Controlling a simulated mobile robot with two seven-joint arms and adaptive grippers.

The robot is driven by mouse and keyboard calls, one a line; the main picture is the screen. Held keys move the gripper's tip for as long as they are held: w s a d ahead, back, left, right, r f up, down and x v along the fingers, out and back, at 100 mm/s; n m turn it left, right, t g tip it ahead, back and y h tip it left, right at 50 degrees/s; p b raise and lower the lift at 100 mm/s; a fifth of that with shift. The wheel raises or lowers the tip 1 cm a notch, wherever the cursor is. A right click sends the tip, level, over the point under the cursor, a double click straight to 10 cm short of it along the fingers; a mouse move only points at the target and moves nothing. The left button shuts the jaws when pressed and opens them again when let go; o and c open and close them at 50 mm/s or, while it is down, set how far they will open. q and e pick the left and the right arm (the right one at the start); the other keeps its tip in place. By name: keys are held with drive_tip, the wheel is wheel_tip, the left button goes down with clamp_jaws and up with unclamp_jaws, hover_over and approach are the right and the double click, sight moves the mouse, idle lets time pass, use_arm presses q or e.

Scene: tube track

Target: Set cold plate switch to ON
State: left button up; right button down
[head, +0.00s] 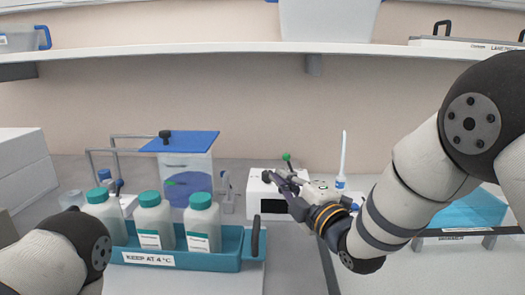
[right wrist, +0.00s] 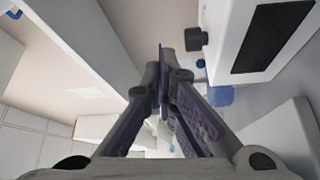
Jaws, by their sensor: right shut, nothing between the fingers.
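The cold plate appears to be the white box (head: 256,192) with a black front panel at the middle of the bench. A small lever with a green tip (head: 287,157) stands up just behind my right gripper, apparently on top of the box; its base is hidden. My right gripper (head: 270,178) is shut and empty, in front of the box's upper part. In the right wrist view the closed fingertips (right wrist: 165,52) are beside a dark knob (right wrist: 197,38) on the white box (right wrist: 232,22). I cannot tell whether they touch. My left gripper is out of view.
A teal tray (head: 225,262) labelled KEEP AT 4 °C holds white bottles with green caps, left of the box. Behind it is a clear container with a blue lid (head: 180,141). A white bottle with a tall spout (head: 341,182) stands to the right. A shelf (head: 200,52) runs above.

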sight(289, 164)
drive_tip(key=x, duration=0.3)
drive_tip(key=b+x, duration=0.1)
drive_tip(key=x, duration=0.3)
drive_tip(key=b+x, duration=0.1)
drive_tip(key=x, duration=0.2)
drive_tip(key=shift+w+d+f, duration=0.1)
drive_tip(key=shift+w+f, duration=0.2)
drive_tip(key=d, duration=0.2)
drive_tip(key=shift+w+d+r, duration=0.15)
drive_tip(key=shift+d, duration=0.7)
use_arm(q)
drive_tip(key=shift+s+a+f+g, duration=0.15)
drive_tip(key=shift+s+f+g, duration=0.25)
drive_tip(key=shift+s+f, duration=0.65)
